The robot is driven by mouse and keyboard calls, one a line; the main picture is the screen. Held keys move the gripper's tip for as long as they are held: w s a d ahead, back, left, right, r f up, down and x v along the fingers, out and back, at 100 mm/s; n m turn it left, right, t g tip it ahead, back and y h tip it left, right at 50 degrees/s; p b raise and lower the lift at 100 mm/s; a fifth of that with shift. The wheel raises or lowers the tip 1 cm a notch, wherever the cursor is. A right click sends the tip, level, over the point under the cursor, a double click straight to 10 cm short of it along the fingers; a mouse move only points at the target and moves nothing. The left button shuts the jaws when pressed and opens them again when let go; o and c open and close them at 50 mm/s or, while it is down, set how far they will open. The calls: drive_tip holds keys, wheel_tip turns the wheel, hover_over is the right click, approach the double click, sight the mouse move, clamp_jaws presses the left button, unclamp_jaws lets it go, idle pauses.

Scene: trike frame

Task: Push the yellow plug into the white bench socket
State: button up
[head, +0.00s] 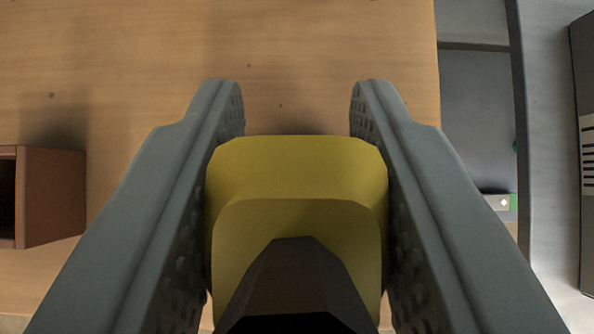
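The yellow plug (296,180) fills the lower middle of the head view, with a dark tapered part at its near end. My gripper (297,110) has one grey finger on each side of the plug. The perforated inner pads lie against its sides, and the fingertips reach a little beyond its far face. The gripper looks shut on the plug, which appears held above the wooden surface. The white bench socket cannot be made out in this view. The plug's far face and prongs are hidden.
The wooden bench top (140,60) is mostly clear ahead. A brown open box (52,197) stands at the left edge. Right of the bench edge are a grey recess (482,120), a small white and green item (503,203) and a dark labelled unit (583,100).

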sight(297, 154)
drive_tip(key=shift+c, duration=0.3)
wheel_tip(297, 154, up, 10)
idle(0.5)
drive_tip(key=shift+r, duration=0.1)
drive_tip(key=shift+r, duration=2.6)
